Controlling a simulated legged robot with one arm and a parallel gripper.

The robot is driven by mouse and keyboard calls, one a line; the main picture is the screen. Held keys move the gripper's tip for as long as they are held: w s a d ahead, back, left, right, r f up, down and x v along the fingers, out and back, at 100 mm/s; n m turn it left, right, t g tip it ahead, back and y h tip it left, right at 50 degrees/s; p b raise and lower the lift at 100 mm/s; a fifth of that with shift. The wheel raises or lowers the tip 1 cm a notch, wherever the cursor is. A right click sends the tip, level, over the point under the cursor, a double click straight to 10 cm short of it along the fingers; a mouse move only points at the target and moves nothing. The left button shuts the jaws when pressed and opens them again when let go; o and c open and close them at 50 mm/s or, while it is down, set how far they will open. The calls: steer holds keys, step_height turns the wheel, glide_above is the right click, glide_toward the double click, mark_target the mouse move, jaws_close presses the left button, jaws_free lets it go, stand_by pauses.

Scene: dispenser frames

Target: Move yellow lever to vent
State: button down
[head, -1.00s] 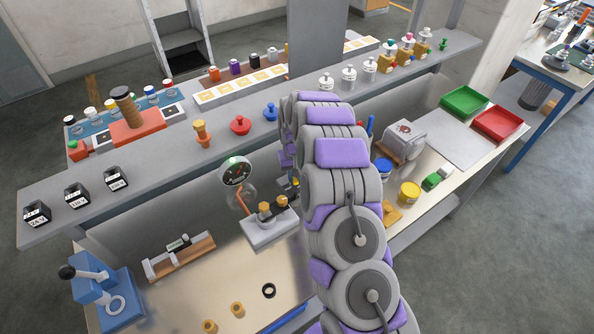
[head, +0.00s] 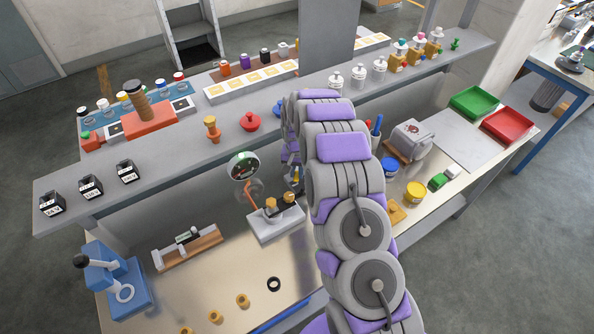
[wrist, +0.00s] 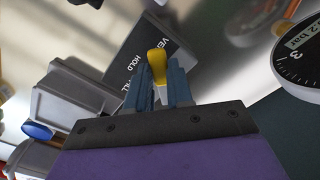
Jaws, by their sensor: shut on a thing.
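The yellow lever (wrist: 157,62) stands between the two blue fingers of my gripper (wrist: 165,88) in the wrist view. The fingers are shut on it, and its rounded end shows beyond them. Behind it is a dark label plate (wrist: 140,58) with VENT at the top, HOLD below it, and a partly covered word ending in LL. My fingers hide the lower lever, and I cannot tell which mark it points to. In the head view my gripper is mostly behind my arm, close to the pressure gauge (head: 244,166).
The gauge face (wrist: 305,50) is close on the right in the wrist view. In the head view, a grey block with brass fittings (head: 275,218) stands beside my arm. A shelf (head: 165,165) with several small items runs above the bench. A black ring (head: 274,284) lies in front.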

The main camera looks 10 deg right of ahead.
mark_target(296, 174)
steer(key=c, duration=1)
jaws_free()
steer(key=shift+a, duration=0.1)
steer(key=shift+r, duration=0.1)
step_height(296, 174, up, 17)
steer(key=shift+p, duration=0.45)
